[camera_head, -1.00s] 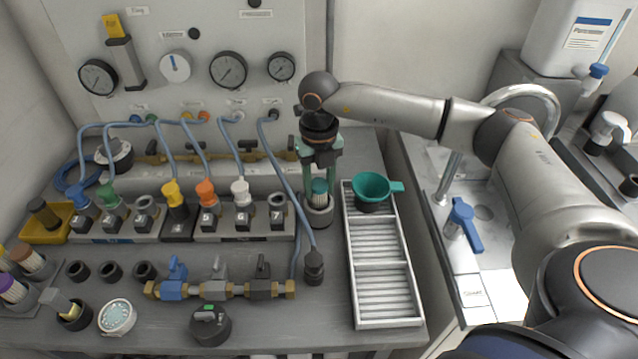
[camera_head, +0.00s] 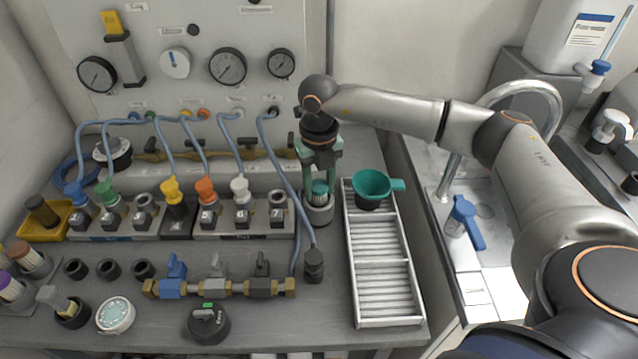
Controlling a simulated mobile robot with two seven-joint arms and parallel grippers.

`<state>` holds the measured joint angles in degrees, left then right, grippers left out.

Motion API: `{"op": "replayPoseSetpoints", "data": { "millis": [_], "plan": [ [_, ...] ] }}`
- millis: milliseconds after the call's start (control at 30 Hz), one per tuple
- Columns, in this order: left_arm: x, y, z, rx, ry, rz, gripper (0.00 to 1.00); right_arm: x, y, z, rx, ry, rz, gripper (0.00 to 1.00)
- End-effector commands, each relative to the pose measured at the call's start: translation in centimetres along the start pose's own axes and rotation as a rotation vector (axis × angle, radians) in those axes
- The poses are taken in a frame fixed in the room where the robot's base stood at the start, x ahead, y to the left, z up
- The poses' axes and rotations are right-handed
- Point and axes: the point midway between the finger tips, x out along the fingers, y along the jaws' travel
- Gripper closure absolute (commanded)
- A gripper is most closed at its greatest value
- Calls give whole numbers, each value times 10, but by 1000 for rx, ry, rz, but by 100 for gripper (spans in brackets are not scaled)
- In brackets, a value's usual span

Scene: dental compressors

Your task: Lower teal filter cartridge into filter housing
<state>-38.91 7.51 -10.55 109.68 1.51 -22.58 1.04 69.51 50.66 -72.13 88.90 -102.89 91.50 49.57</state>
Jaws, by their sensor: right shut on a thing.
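My right gripper (camera_head: 319,182) points straight down at the back of the bench and is shut on the teal filter cartridge (camera_head: 319,188). The cartridge's ribbed teal top shows between the fingers. Its lower part is hidden inside the grey cylindrical filter housing (camera_head: 319,214), which stands upright on the bench. The cartridge looks upright; I cannot tell whether it touches the bottom of the housing. My left gripper is not in view.
A teal funnel (camera_head: 372,186) sits on the back of a ribbed white rack (camera_head: 384,275) just right of the housing. A blue hose ends in a dark fitting (camera_head: 314,265) in front. A row of numbered blocks (camera_head: 242,218) stands left. A sink lies right.

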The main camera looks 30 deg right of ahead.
Motion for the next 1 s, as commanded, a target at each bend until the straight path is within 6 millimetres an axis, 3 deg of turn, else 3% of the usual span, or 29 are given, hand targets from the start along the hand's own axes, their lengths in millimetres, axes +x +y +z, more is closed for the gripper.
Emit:
{"op": "replayPoseSetpoints", "data": {
  "millis": [67,100,367,700,867,1000],
  "plan": [
    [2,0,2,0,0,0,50,4,0,0,0,0,1,100],
    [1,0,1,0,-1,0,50,2,0,0,0,-1,1,50],
    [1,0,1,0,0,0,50,2,0,0,0,0,0,21],
    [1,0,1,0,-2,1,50,1,0,0,0,0,0,20],
    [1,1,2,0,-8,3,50,-22,1,1,-1,-4,2,20],
    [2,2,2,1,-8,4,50,-54,1,1,0,-6,3,20]
  ]
}}
